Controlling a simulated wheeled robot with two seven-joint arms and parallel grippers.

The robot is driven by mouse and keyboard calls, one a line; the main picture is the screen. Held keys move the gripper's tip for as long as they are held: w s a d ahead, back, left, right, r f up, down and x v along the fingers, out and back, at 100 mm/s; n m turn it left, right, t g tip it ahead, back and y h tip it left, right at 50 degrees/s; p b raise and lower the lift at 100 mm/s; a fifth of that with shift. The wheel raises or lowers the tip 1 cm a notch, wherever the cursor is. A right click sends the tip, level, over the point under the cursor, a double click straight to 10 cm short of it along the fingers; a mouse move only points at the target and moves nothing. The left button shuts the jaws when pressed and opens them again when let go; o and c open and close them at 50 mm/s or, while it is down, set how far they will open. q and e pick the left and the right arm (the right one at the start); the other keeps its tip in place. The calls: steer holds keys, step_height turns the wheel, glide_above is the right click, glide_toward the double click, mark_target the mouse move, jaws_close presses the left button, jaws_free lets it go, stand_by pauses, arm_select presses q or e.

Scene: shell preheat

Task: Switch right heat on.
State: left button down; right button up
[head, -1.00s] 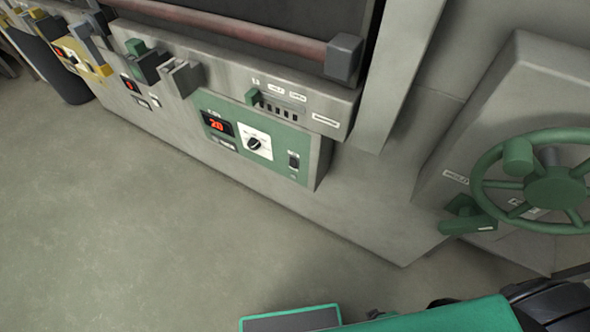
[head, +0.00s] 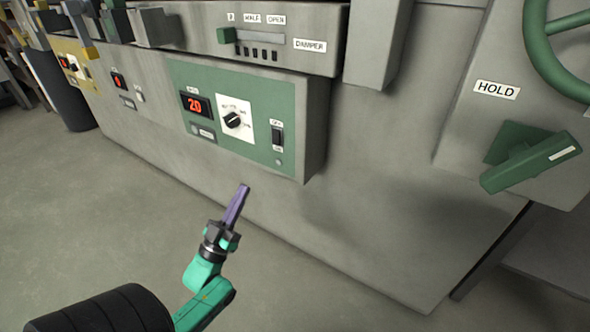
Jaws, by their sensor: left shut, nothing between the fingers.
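The green control panel (head: 255,100) is on the front of the grey machine. It carries a red display (head: 195,105) reading 20, a black rotary knob (head: 232,119) on a white plate, and a black rocker switch (head: 278,137) at its right side. I cannot tell which way the rocker is set. My left gripper (head: 242,190) is below the panel, pointing up towards it, shut and empty. It is apart from the panel and the switch. My right gripper is not in view.
A damper slider (head: 227,35) sits above the panel. A green handle (head: 530,160) beside a HOLD label and part of a green wheel (head: 560,50) are at the right. A yellow panel (head: 75,65) is at far left. The floor in front is clear.

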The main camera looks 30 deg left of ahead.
arm_select(q)
steer(key=shift+a, duration=0.1)
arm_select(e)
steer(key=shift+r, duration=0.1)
arm_select(q)
glide_toward(275, 139)
step_height(275, 139, up, 4)
steer(key=w+b, duration=0.1)
steer(key=w, duration=0.1)
steer(key=w+b, duration=0.1)
steer(key=w, duration=0.1)
steer(key=shift+f, duration=0.2)
steer(key=shift+w, duration=0.3)
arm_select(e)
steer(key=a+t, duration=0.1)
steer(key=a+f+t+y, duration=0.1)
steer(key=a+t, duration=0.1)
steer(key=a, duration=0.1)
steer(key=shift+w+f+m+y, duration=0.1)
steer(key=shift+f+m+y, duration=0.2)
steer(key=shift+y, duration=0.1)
